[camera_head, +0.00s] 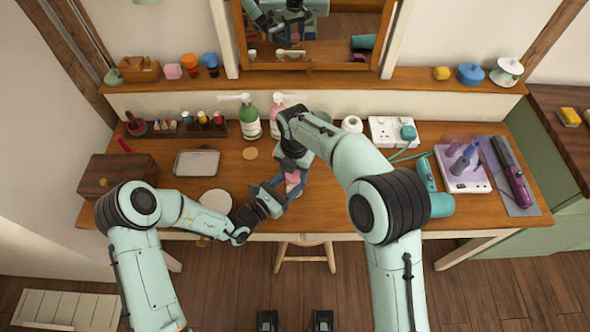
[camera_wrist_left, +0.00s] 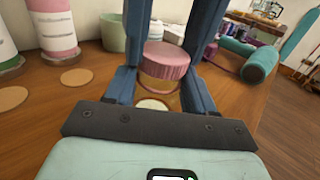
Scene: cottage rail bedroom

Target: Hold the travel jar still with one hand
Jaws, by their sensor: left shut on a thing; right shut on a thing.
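The travel jar, with a ribbed pink lid (camera_head: 293,178), is near the front middle of the wooden table. In the left wrist view its pink lid (camera_wrist_left: 165,60) and part of its paler body (camera_wrist_left: 157,86) show between blue fingers. My left gripper (camera_head: 284,192) reaches in from the left and is shut on the jar low down. My right gripper (camera_head: 292,172) comes down from above and is shut on the pink lid. The fingers partly hide the jar in both views, and whether its base touches the table is unclear.
A green pump bottle (camera_head: 250,120) and a pink pump bottle (camera_head: 276,118) stand behind the grippers. A white plate (camera_head: 216,201) and a metal tray (camera_head: 197,163) lie left, near a wooden box (camera_head: 117,174). A teal hair dryer (camera_head: 433,188) lies right. A stool (camera_head: 305,250) stands in front.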

